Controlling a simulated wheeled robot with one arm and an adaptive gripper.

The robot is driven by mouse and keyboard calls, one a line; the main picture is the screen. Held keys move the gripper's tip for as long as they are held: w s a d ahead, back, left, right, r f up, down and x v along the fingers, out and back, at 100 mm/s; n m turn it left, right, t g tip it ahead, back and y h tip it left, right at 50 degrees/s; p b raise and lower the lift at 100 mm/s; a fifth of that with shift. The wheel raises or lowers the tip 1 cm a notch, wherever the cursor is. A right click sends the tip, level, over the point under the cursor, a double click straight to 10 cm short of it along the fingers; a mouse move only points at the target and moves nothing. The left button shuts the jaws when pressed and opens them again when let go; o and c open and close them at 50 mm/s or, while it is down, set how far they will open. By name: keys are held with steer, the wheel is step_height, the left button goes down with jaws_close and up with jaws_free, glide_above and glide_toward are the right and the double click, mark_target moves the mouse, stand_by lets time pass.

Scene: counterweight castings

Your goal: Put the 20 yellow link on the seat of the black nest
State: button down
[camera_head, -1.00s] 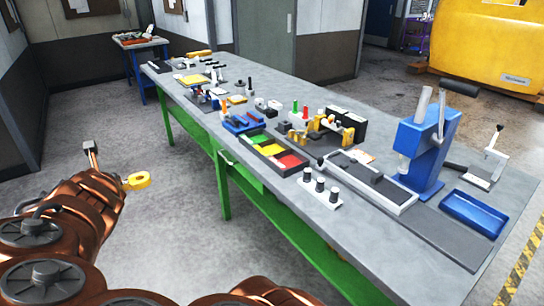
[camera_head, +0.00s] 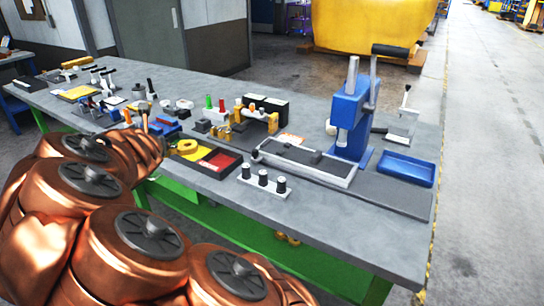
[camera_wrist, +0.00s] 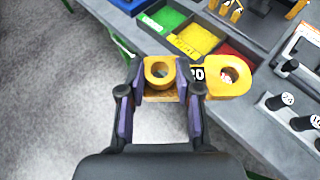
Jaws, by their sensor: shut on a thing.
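My gripper is above the table's near edge, with the link in front of the coloured tray. In the head view the gripper is mostly hidden by my arm. Several dark fixtures stand on the table, among them a long grey-framed black one (camera_head: 310,162); I cannot tell which is the black nest.
A black tray (camera_wrist: 147,28) with green, yellow and red compartments lies close beyond the link. Three black-topped pegs (camera_head: 263,181) stand to its right. A blue press (camera_head: 350,120) and a blue tray (camera_head: 406,170) are farther right. Bare tabletop (camera_head: 345,215) lies in front.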

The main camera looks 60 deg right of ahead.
steer(key=s+d+f+m+g+h+b, duration=0.25)
steer(key=s+d+m+g, duration=0.2)
steer(key=s+d, duration=1.05)
steer(key=s+d+f+m+g+h+b, duration=0.25)
steer(key=s+d+m+g+b, duration=0.2)
steer(key=s+d, duration=0.95)
steer(key=p, duration=0.2)
glide_above(272, 149)
steer(key=s, duration=0.2)
steer(key=shift+w+a+f+y, duration=0.1)
steer(key=shift+a+f+y, duration=0.1)
steer(key=shift+f, duration=0.2)
steer(key=shift+w+a+f+y, duration=0.1)
steer(key=shift+a+f+y, duration=0.1)
steer(key=shift+f, duration=0.15)
steer(key=shift+w+d+f+p, duration=0.2)
steer(key=shift+w+d+p, duration=0.15)
steer(key=shift+w, duration=0.4)
steer(key=shift+f, duration=1.7)
steer(key=shift+f+b, duration=0.2)
steer(key=shift+b, duration=0.1)
steer(key=c, duration=0.8)
jaws_free()
steer(key=shift+r, duration=0.1)
